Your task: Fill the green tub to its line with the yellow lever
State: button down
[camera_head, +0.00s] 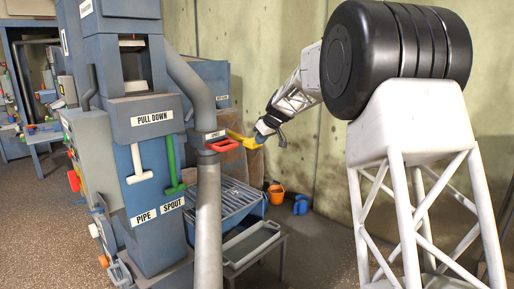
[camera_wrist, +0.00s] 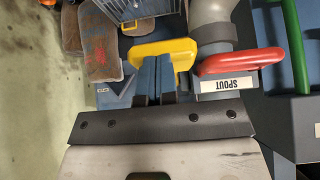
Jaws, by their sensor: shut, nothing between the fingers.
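My gripper (camera_head: 262,131) is at the yellow lever's outer end. In the wrist view my gripper (camera_wrist: 168,84) is shut and empty, its fingers close behind the yellow bar. I cannot tell whether they touch it. No green tub or fill line is visible in either view.
A red handle (camera_head: 224,143) labelled SPOUT sits right beside the yellow lever. A green lever (camera_head: 174,165) and a white T-handle (camera_head: 138,165) are on the machine's front. A grated blue bin (camera_head: 222,205), orange bucket (camera_head: 276,194) and grey tray (camera_head: 250,245) stand lower.

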jog(key=v, duration=0.8)
dwell(1.6)
jog(key=w+a+r+g+h, duration=0.2)
jog(key=w+a+r, duration=0.1)
jog(key=r, duration=0.7)
jog(key=shift+a+g+h, duration=0.35)
jog(key=shift+g+h, duration=0.05)
jog(key=x, duration=1.2)
jog(key=shift+s+d+f, duration=0.1)
jog(key=shift+s+d, duration=0.05)
jog(key=shift+f, duration=0.85)
jog(key=shift+f, duration=0.1)
